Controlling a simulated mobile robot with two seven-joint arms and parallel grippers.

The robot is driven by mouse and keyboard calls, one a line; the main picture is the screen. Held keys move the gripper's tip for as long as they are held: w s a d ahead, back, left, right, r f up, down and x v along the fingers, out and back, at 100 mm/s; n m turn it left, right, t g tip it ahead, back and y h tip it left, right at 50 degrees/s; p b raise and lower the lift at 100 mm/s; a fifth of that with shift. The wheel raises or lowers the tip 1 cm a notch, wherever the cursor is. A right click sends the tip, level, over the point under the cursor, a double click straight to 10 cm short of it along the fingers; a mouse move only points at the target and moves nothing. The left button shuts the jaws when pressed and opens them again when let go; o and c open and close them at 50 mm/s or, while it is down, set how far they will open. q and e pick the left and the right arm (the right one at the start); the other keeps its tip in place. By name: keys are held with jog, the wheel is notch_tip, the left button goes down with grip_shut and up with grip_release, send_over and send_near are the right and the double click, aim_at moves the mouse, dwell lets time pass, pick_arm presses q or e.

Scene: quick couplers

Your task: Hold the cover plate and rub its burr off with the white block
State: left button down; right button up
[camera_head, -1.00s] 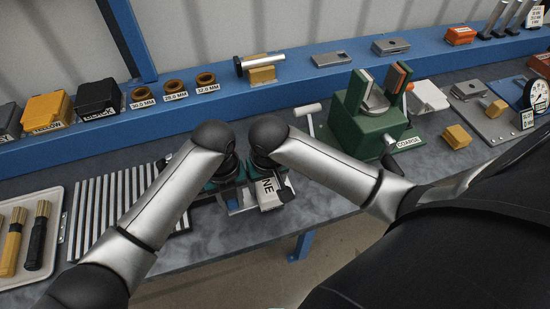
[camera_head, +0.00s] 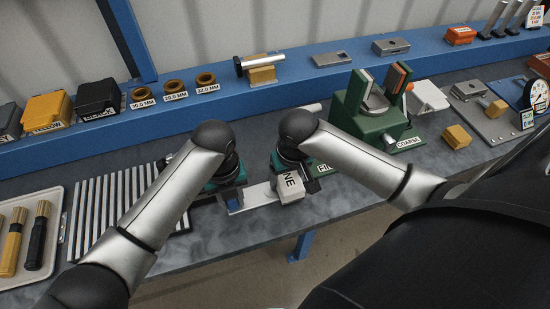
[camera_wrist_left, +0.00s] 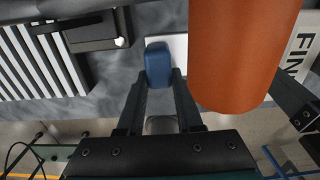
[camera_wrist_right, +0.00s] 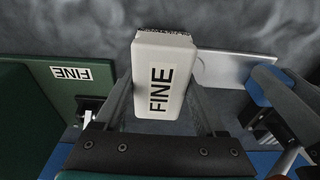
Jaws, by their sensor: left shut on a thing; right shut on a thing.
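The cover plate, a thin pale metal strip (camera_head: 262,194), sticks out to the right from my left gripper (camera_head: 234,201). It also shows in the right wrist view (camera_wrist_right: 235,68). A blue piece (camera_wrist_left: 158,65) sits between my left fingertips at the plate's end. My right gripper (camera_head: 296,174) is shut on the white block (camera_head: 291,188), whose FINE label faces up in the right wrist view (camera_wrist_right: 160,85). The block is at the plate's right end; I cannot tell whether they touch. The burr is not distinguishable. An orange rounded shape (camera_wrist_left: 240,50) hides much of the left wrist view.
A green FINE holder (camera_wrist_right: 65,105) is close to my right gripper. A ribbed grey rack (camera_head: 110,205) and a tool tray (camera_head: 50,215) lie left. The bench's front edge is just below the grippers.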

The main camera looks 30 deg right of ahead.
jog(key=shift+s+d+r, duration=0.15)
jog(key=shift+d, duration=0.1)
dwell(0.3)
jog(key=shift+w+a+r, duration=0.1)
jog(key=shift+w+a, duration=0.15)
jog(key=shift+a, duration=0.65)
jog(key=shift+w+a, duration=0.2)
jog(key=shift+a, duration=0.65)
